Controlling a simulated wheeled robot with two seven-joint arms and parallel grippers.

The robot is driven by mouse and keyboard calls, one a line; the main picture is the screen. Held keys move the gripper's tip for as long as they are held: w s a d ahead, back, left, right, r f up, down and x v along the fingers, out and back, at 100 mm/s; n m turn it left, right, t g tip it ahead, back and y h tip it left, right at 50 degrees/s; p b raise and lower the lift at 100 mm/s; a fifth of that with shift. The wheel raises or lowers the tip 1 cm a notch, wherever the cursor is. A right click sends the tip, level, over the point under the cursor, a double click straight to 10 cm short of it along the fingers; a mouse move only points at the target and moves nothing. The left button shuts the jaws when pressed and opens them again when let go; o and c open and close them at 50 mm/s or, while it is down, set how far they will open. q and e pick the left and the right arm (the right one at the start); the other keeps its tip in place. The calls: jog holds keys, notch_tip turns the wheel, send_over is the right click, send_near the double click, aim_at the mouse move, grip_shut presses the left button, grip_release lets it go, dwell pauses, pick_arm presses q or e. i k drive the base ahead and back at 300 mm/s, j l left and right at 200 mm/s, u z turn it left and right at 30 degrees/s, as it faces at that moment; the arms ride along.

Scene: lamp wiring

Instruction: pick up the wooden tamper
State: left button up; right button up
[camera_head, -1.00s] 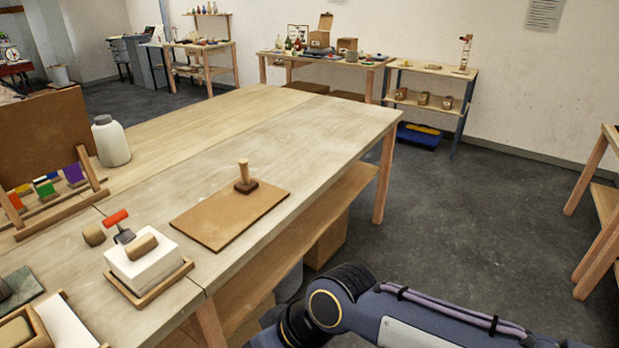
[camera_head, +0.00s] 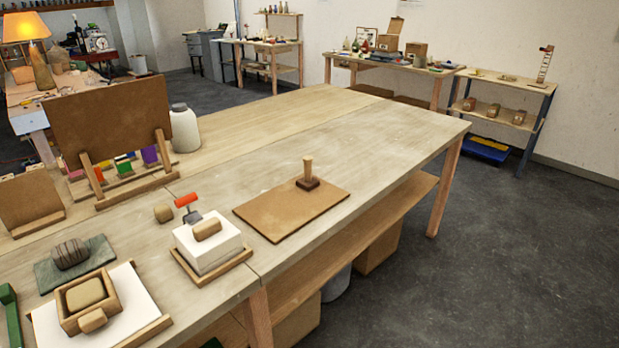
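The wooden tamper (camera_head: 308,174) stands upright on a flat brown board (camera_head: 291,209) on the long wooden table (camera_head: 330,131). It has a pale, slim handle and a dark, square-looking base. Nothing touches its handle. Neither of my grippers shows in the head view.
Left of the board are a white block in a wooden tray (camera_head: 210,245), a red-handled roller (camera_head: 189,206) and a small wooden block (camera_head: 163,213). A grey-white jar (camera_head: 185,129) and an upright brown panel (camera_head: 112,120) stand behind. The table right of the board is clear.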

aim_at(308, 183)
jog(key=i+l+u, duration=0.1)
jog(key=u, duration=0.6)
jog(key=i+l+u, duration=0.2)
jog(key=l, duration=0.15)
jog(key=i+l+u, duration=0.15)
jog(key=l, duration=0.2)
jog(key=i+l+u, duration=0.2)
jog(key=l, duration=0.2)
jog(key=i+l+u, duration=0.15)
jog(key=l, duration=0.2)
jog(key=i+l, duration=0.1)
jog(key=l, duration=0.35)
jog(key=i+l, duration=0.1)
jog(key=l, duration=0.35)
